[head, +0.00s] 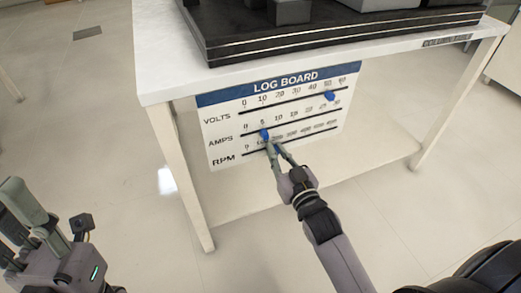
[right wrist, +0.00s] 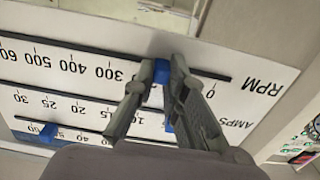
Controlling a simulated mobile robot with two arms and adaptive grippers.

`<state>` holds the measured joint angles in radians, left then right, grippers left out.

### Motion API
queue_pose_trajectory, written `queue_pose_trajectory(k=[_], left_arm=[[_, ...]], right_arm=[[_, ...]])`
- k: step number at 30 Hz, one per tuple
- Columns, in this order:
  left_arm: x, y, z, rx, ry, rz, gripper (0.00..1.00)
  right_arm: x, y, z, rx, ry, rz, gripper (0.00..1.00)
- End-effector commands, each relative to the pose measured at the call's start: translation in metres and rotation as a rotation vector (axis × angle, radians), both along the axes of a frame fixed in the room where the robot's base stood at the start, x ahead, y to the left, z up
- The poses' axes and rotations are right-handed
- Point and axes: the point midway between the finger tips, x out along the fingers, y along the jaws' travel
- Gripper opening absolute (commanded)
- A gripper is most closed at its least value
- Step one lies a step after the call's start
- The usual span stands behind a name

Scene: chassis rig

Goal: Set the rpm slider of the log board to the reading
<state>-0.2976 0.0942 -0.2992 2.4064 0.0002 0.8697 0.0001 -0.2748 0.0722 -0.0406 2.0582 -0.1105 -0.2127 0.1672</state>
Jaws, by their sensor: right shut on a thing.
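The log board (head: 222,145) hangs below the front edge of the white table, with volts, amps and rpm scales. My right gripper (head: 274,149) is at the lowest scale, shut on the blue rpm slider (right wrist: 161,70), which sits on its black track. In the right wrist view the board is upside down. The slider stands between the 300 and 0 marks; my fingers hide the labels nearest it, so its exact value cannot be read. My left gripper (head: 52,215) is open and empty at the lower left, away from the board.
The blue amps slider (head: 265,134) stands near 5, close above my right fingers. The blue volts slider (head: 329,97) is toward the right end. A black platform (head: 330,35) sits on the table (head: 160,70). Table legs (head: 180,165) flank the board; the floor in front is clear.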

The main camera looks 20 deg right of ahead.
Motion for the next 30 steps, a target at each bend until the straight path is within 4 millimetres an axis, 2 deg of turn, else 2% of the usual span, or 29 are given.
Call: queue_pose_trajectory(k=[4,13,14,22,30], left_arm=[[-0.0019,0.0004,-0.002,-0.001,0.022,-0.002,0.33],[-0.0021,0.0002,-0.0035,-0.001,0.021,-0.002,0.33],[-0.0021,0.0002,-0.0035,-0.001,0.021,-0.002,0.33],[-0.002,0.0001,-0.0034,-0.001,0.021,-0.003,0.33],[-0.0018,0.0002,-0.0032,-0.001,0.022,-0.003,0.33]], right_arm=[[0.0002,-0.0131,0.0004,-0.003,0.003,-0.001,0.0],[0.0002,-0.0138,-0.0006,-0.002,0.0,-0.002,0.0],[0.0002,-0.0138,-0.0006,-0.002,0.0,-0.002,0.14],[0.0002,-0.0135,-0.0004,-0.001,0.0,-0.001,0.32],[0.0002,-0.0134,0.0,-0.001,0.0,-0.001,0.33]])
